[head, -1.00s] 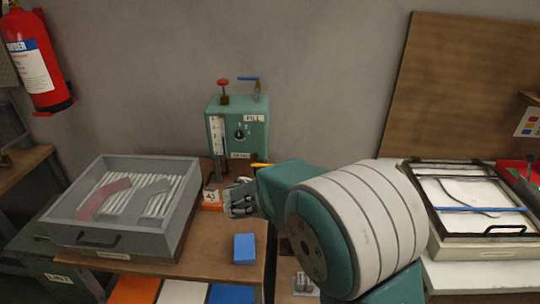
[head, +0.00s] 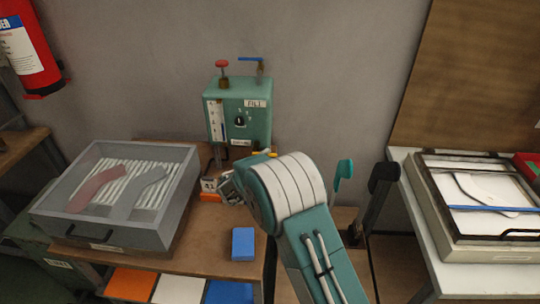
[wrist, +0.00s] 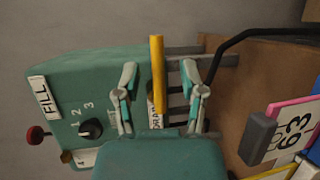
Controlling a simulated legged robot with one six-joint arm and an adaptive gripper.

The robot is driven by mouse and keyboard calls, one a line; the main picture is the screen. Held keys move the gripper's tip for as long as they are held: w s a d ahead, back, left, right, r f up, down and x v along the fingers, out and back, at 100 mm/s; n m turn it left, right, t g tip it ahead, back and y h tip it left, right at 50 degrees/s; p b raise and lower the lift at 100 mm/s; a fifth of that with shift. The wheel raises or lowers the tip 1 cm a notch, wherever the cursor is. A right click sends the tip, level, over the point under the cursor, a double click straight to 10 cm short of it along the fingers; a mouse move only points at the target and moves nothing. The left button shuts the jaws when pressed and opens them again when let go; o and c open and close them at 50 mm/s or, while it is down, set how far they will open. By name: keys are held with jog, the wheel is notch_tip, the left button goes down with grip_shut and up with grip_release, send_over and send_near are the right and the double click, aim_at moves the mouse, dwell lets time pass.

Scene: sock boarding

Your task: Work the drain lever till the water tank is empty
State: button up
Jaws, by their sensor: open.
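The teal water tank (head: 257,118) stands against the wall, with a FILL label, a numbered dial (head: 239,121) and a sight gauge (head: 217,122) whose level I cannot read surely. The yellow drain lever (head: 264,153) sticks out low at its front, beside a partly hidden label. In the wrist view, the lever (wrist: 157,75) stands between the two fingers of my gripper (wrist: 159,92). The fingers are open, with gaps on both sides of the lever.
A grey tray (head: 125,240) with two sock shapes sits left on the bench. A blue block (head: 243,243) and a small number sign (head: 208,185) stand near my gripper. A red knob (head: 221,64) and blue valve handle (head: 250,59) top the tank. A framed press (head: 500,245) is right.

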jog(key=shift+x, duration=1.5)
grip_shut()
